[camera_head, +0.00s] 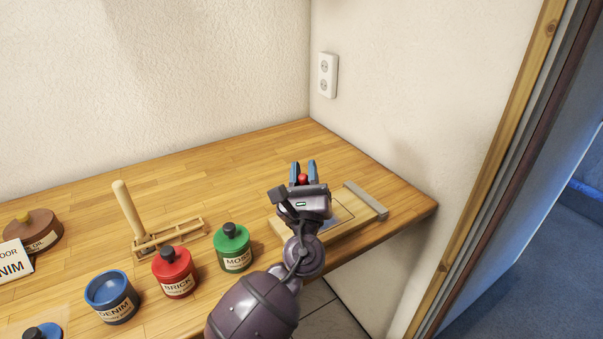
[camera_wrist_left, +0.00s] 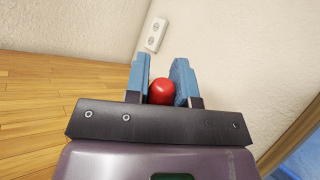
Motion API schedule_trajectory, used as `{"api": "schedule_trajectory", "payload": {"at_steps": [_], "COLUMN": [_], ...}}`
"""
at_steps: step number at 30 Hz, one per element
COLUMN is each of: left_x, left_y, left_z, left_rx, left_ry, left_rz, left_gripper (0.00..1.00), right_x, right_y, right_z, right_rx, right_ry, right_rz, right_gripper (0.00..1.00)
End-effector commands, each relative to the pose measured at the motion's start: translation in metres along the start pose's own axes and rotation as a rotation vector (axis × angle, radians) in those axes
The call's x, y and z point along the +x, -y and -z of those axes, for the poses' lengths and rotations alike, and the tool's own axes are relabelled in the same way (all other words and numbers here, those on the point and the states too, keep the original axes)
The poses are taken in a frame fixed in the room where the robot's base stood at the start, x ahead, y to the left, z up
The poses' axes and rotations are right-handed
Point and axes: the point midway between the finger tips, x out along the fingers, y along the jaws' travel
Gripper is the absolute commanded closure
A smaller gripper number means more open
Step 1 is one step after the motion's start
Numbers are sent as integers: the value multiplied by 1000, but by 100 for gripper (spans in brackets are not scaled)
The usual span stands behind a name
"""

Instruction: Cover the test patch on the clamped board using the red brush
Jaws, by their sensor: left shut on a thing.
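My left gripper (camera_head: 304,166) is shut on the red brush (camera_head: 303,179), and only its rounded red end shows between the blue fingers. The red end also shows in the left wrist view (camera_wrist_left: 161,92). The bristles are hidden behind the gripper and arm. The clamped board (camera_head: 357,217) lies at the table's right corner, with a grey clamp bar (camera_head: 366,200) across its right end. A greyish patch (camera_head: 335,221) shows on it, partly covered by my arm. My gripper is over the board's left part; I cannot tell whether the bristles touch it. My right gripper is out of view.
An open blue DENIM pot (camera_head: 111,298), a red BRICK jar (camera_head: 175,272) and a green MOSS jar (camera_head: 232,248) stand left of my arm. Behind them is a wooden rack (camera_head: 172,236) with an upright wooden handle (camera_head: 128,208). A brown oil container (camera_head: 33,230) and a sign (camera_head: 14,262) stand far left.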

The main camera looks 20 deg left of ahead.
Motion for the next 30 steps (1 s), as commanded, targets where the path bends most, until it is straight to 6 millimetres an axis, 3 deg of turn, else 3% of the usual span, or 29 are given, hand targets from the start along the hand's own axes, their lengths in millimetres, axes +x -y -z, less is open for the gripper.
{"api": "schedule_trajectory", "payload": {"at_steps": [9,19,30], "left_x": [6,1,0], "left_y": [10,2,3], "left_z": [7,1,1], "left_rx": [0,0,-1], "left_ry": [-1,-1,0], "left_rz": [0,0,1], "left_gripper": [100,100,100], "right_x": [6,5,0], "right_y": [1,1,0], "right_z": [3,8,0], "right_rx": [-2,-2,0], "right_ry": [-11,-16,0], "right_rz": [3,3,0], "right_gripper": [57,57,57]}}
